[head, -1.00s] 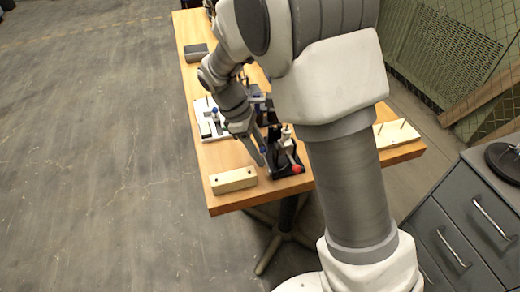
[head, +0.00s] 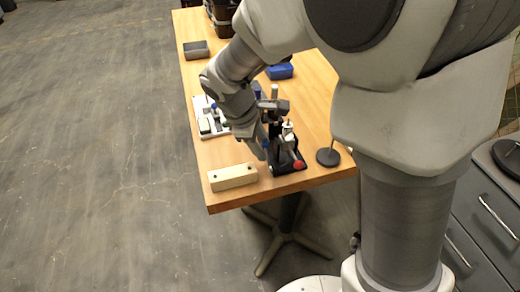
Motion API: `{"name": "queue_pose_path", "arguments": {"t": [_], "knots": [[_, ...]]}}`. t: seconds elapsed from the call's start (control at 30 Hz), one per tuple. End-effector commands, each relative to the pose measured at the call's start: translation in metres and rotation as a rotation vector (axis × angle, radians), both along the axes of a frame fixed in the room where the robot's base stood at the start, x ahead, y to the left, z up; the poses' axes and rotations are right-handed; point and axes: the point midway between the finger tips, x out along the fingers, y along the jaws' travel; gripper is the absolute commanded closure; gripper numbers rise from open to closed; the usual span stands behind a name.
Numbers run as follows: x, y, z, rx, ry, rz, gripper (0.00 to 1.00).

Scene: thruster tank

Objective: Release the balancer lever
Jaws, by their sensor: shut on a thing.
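The balancer appears to be the black-based device (head: 288,160) near the table's front edge. Its lever ends in a red knob (head: 298,165), low at the front right. My gripper (head: 265,147) is down at the device's left side, beside its dark upright parts. It is shut on what appears to be part of the balancer lever. The fingertips are small and partly hidden, so the exact contact cannot be seen.
A pale wooden block (head: 233,177) with holes lies at the front left. A white fixture (head: 205,126) stands behind it. A round black base with a rod (head: 328,157) is right of the device. A blue bin (head: 280,71) and grey tray (head: 196,50) are farther back.

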Motion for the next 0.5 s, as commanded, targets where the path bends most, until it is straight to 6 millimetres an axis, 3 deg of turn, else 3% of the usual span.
{"name": "queue_pose_path", "arguments": {"t": [0.03,0.5], "knots": [[-0.006,-0.006,-0.006,-0.001,-0.027,-0.004,1.0],[-0.022,-0.012,0.003,0.096,-0.37,-0.008,1.0]]}}
